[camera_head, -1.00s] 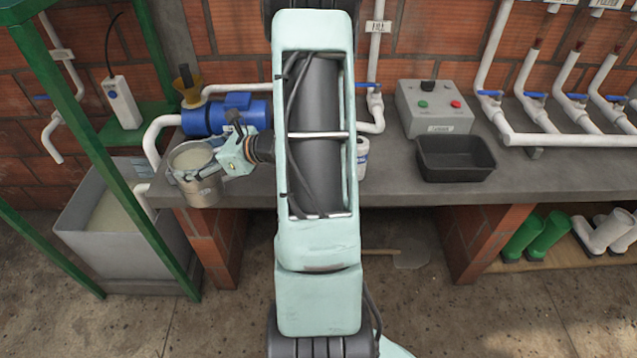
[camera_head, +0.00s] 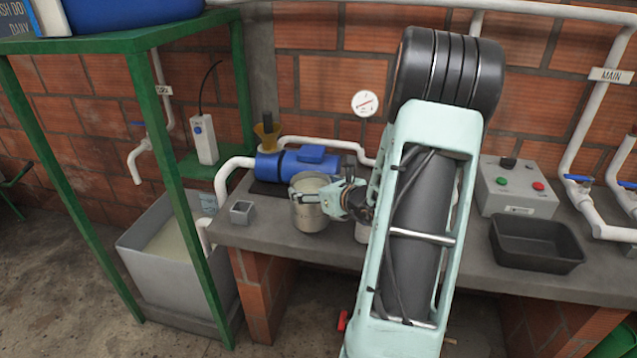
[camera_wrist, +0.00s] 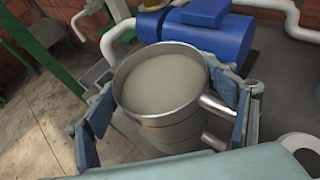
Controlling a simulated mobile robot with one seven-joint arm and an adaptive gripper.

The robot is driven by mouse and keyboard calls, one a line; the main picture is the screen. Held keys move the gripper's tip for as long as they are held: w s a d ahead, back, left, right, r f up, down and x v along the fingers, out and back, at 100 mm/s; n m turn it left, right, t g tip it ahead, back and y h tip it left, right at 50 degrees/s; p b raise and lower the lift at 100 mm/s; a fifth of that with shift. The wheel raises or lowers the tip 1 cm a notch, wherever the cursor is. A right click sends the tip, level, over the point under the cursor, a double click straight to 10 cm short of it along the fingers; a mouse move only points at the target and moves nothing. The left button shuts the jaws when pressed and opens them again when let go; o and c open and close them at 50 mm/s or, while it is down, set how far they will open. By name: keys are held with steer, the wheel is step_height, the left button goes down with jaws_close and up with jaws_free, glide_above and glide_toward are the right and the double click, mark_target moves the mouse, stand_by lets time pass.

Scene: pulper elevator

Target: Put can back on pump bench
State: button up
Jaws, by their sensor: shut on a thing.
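The can (camera_head: 309,212) is a round metal vessel full of cloudy, pale liquid. It looks upright, just in front of the blue pump (camera_head: 304,162) on the left part of the grey bench (camera_head: 270,238). My gripper (camera_head: 322,200) is shut around the can from the right. I cannot tell whether the can's base touches the bench.
A small grey square cup (camera_head: 242,212) stands at the bench's left corner. A grey tank (camera_head: 150,262) inside a green frame (camera_head: 160,130) is to the left. A control box (camera_head: 516,188) and black tray (camera_head: 537,245) stand to the right.

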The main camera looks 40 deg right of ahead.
steer(key=shift+f, duration=1.9)
steer(key=o, duration=2.1)
steer(key=shift+f, duration=0.15)
steer(key=shift+c, duration=0.2)
steer(key=v, duration=1.2)
steer(key=shift+a, duration=0.1)
